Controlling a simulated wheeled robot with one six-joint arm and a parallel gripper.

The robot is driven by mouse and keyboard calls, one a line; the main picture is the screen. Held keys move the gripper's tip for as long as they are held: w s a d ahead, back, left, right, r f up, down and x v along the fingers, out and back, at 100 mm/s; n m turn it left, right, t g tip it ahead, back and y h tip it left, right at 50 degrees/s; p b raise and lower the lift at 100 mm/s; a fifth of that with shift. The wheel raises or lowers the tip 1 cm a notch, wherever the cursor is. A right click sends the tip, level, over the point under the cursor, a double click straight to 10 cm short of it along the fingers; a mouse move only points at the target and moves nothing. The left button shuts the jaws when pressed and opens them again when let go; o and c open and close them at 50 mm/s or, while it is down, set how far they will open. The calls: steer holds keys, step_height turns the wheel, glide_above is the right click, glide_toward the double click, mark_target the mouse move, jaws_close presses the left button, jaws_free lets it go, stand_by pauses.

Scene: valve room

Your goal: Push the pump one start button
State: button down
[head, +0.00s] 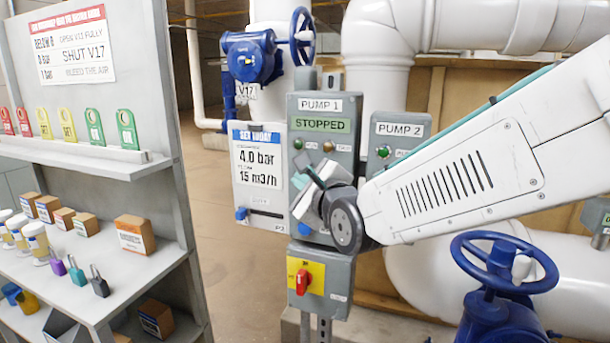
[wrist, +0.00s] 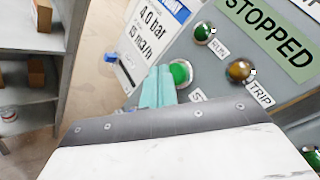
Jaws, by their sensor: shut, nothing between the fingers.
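The grey PUMP 1 box (head: 345,105) stands at the middle of the head view, its display (head: 319,124) reading STOPPED. In the wrist view a green button (wrist: 180,72) sits on the box front, with a label starting with S, the rest hidden by my gripper body. My gripper (head: 311,168) is in front of the box and covers that button in the head view. Its teal fingers (wrist: 158,85) are shut and empty, with their tips just left of the green button. I cannot tell whether they touch it.
A green RUN lamp (wrist: 203,32) and an amber TRIP lamp (wrist: 240,70) are close by. A red switch (head: 302,281) is below the box. The PUMP 2 box (head: 400,130) is to the right, a blue handwheel (head: 500,265) at lower right, shelves (head: 130,260) at left.

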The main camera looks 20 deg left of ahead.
stand_by(0.3)
steer(key=shift+w, duration=0.45)
steer(key=shift+w, duration=0.4)
stand_by(0.6)
steer(key=shift+s, duration=0.85)
steer(key=shift+s, duration=0.1)
steer(key=shift+s+a, duration=0.2)
steer(key=shift+s, duration=2.2)
